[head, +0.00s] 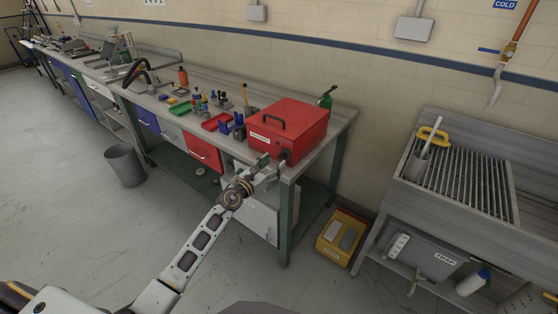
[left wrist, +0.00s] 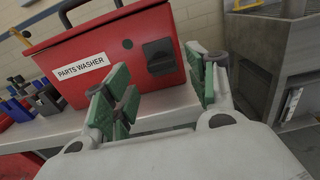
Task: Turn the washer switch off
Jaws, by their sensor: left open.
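The parts washer is a red box (head: 297,122) with a black top handle, near the right end of the workbench. Its front fills the upper left wrist view, with a white "PARTS WASHER" label (left wrist: 81,70). My left gripper (head: 270,167) is open and empty just in front of the washer's front. In the left wrist view its green-padded fingers (left wrist: 165,88) are spread, with the switch beyond the gap between them. I cannot tell the switch's position. My right gripper is not in view.
The bench (head: 348,122) holds red and green trays, bottles and small tools left of the washer. A yellow bin (head: 341,238) sits on the floor, and a metal sink unit (head: 400,200) stands right. Floor is open at left.

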